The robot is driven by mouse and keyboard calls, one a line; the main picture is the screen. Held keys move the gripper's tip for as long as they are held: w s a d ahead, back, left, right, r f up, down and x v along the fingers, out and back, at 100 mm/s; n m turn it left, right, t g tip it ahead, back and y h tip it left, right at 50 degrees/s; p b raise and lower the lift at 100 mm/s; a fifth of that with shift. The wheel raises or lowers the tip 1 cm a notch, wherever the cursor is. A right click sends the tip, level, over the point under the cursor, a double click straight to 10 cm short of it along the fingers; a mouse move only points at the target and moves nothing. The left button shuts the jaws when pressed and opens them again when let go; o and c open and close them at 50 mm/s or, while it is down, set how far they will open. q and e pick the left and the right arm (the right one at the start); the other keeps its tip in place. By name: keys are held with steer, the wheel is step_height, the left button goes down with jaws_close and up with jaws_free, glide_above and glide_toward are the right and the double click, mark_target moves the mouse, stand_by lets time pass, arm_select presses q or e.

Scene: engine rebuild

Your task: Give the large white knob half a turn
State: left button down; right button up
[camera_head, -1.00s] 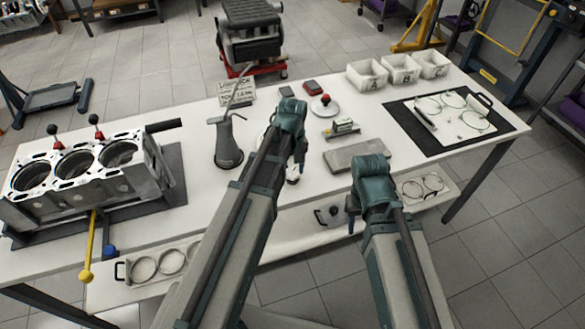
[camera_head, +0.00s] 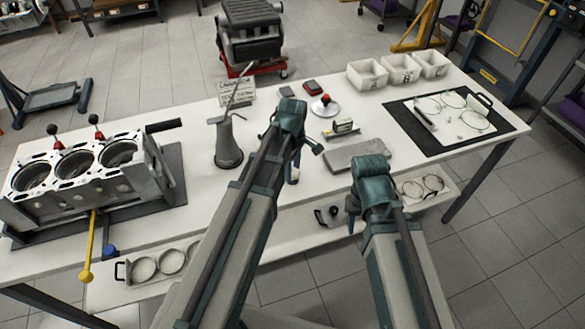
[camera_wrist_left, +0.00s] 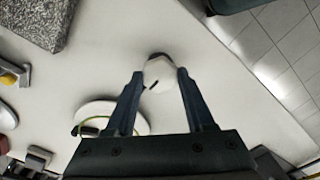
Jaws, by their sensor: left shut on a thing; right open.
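The large white knob (camera_wrist_left: 158,74) stands on the white table, a short dark mark on its face. In the left wrist view my left gripper (camera_wrist_left: 159,82) has its two fingers on either side of it, touching, so the gripper is shut on the knob. In the head view this left gripper (camera_head: 293,172) points down over the near part of the table, and its fingers and wrist largely hide the knob. My right gripper (camera_head: 352,218) hangs by the table's near edge, apart from the knob and empty; its fingertips are only partly seen.
A white disc (camera_wrist_left: 103,110) with a green ring lies near the knob in the wrist view.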

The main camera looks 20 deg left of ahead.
mark_target(293, 172)
arm_select(q)
steer(key=shift+n, duration=0.3)
stand_by(0.4)
steer(key=shift+c, duration=1.3)
jaws_free()
steer(key=shift+r, duration=0.1)
step_height(293, 172, up, 14)
steer(key=p, duration=1.3)
steer(key=shift+f+p, duration=0.2)
steer(key=shift+p, duration=0.2)
